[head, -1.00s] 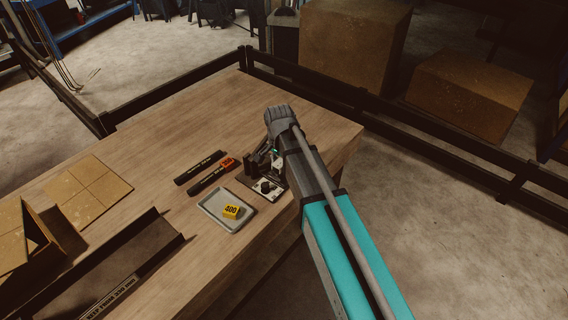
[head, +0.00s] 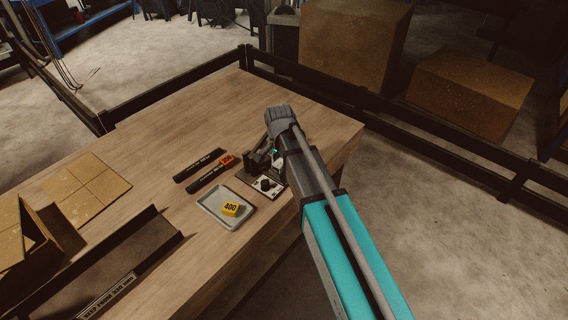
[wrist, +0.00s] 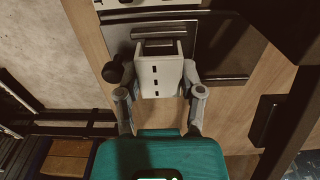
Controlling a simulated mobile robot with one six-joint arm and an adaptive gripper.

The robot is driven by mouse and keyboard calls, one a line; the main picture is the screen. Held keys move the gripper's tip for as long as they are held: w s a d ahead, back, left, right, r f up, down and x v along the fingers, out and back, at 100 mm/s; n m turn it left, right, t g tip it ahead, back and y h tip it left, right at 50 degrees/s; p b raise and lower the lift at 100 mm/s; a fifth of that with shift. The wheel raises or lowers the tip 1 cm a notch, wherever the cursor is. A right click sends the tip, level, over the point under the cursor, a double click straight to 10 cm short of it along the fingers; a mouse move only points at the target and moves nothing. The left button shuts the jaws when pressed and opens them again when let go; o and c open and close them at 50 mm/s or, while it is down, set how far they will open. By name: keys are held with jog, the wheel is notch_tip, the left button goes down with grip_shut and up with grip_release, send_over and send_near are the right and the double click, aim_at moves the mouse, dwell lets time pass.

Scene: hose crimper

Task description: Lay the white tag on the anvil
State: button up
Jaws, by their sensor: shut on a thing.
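In the wrist view, my gripper (wrist: 160,88) is shut on the white tag (wrist: 161,72), a pale plate with several small black marks. The tag sits between the two fingers, over the dark crimper (wrist: 215,45). A round black knob (wrist: 112,72) is just left of the tag. In the head view, the crimper (head: 266,183) stands near the table's front edge, partly behind my arm. The tag cannot be made out there. I cannot tell which part is the anvil, or whether the tag touches it.
A grey tray (head: 213,208) with a yellow block marked 400 (head: 231,209) lies left of the crimper. An orange block (head: 227,160) is at the end of a dark strip (head: 206,179). Cardboard (head: 87,190) lies at the left. The table's far middle is clear.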

jog(key=shift+f+b, duration=0.5)
jog(key=shift+f, duration=0.05)
dwell(2.2)
jog(key=o, duration=0.8)
dwell(0.5)
jog(key=shift+r, duration=0.1)
jog(key=shift+r+p, duration=3.95)
jog(key=shift+p, duration=0.1)
